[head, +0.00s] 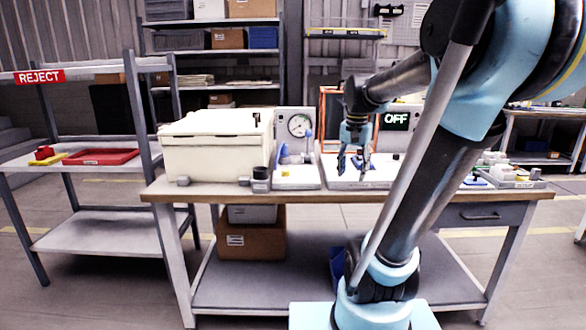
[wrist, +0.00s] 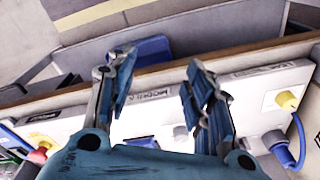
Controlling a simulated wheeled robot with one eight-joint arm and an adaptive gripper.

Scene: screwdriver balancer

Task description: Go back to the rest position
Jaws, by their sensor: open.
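My gripper (head: 354,165) is open and empty in the head view, above the right-middle part of the workbench (head: 430,196). Its two fingers (wrist: 160,95) stand apart in the wrist view, with nothing between them. Below them in the wrist view is a white panel (wrist: 150,118) with a printed label, along the wooden bench edge. My arm hides part of the bench and station.
A cream case (head: 217,146) and a dial gauge station (head: 299,124) stand left of the gripper. Small parts in trays (head: 510,177) lie at the right end. A reject rack (head: 90,157) with a red tray (head: 101,157) stands at left. Open floor lies in front.

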